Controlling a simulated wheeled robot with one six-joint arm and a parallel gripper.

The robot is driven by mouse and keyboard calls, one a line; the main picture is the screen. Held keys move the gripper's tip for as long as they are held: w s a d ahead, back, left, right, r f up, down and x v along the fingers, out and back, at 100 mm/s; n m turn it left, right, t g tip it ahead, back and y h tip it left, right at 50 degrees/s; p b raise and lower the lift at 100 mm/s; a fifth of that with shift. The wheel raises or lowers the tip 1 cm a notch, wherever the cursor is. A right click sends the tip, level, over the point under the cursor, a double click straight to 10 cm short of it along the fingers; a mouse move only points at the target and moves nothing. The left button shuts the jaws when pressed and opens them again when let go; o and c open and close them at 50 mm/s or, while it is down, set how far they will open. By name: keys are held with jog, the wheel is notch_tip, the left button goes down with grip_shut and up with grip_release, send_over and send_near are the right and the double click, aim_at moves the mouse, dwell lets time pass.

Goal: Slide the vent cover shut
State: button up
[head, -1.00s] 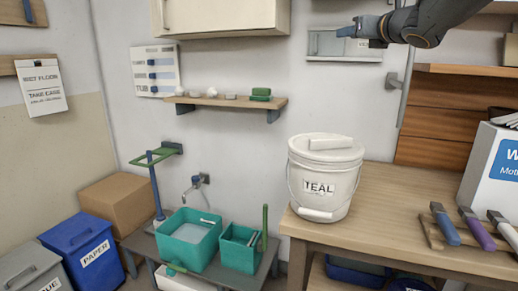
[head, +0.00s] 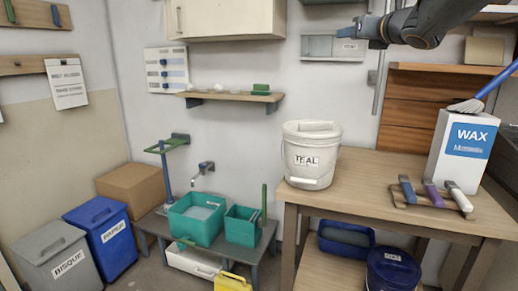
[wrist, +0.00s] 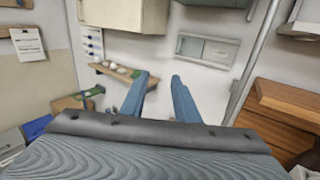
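The vent (head: 318,46) is a flat grey rectangular frame on the back wall, right of the upper cabinet. Its cover (head: 349,46), a lighter panel with a small label, appears to sit in the right half. The left part looks like a recessed grey opening. In the wrist view the cover (wrist: 219,53) is beyond my fingers, up and to the right. My gripper (head: 347,32) has blue fingers and overlaps the vent's upper right in the head view. In the wrist view my gripper (wrist: 160,88) is open and empty, fingers apart, not touching the vent.
An upper cabinet (head: 237,18) is left of the vent, with a small shelf (head: 228,98) below. A vertical pipe (wrist: 257,62) runs right of the vent.

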jog(key=s+d+f+m+g+h, duration=0.1)
jog(key=s+f+m+g+h, duration=0.3)
jog(key=f+m, duration=0.9)
jog(key=s+f+m+g+h, duration=0.1)
jog(key=s+f+m+g, duration=0.3)
jog(key=f+m, duration=0.95)
jog(key=s+a+f+m+g, duration=0.2)
jog(key=s+f+m+g, duration=0.1)
jog(key=s+f, duration=0.5)
jog(key=s+a+f+m+g, duration=0.3)
jog(key=s+f, duration=0.5)
jog(key=s, duration=0.3)
jog(key=s+a+f+m+g+y, duration=0.1)
jog(key=s+a+f+m+g, duration=0.1)
jog(key=s+f+m, duration=0.3)
jog(key=s+f+g, duration=0.1)
jog(key=s+f, duration=0.2)
jog(key=s, duration=0.2)
jog(key=shift+s+a+f+m, duration=0.2)
jog(key=shift+s+a+m, duration=0.05)
jog(key=shift+a+m, duration=0.1)
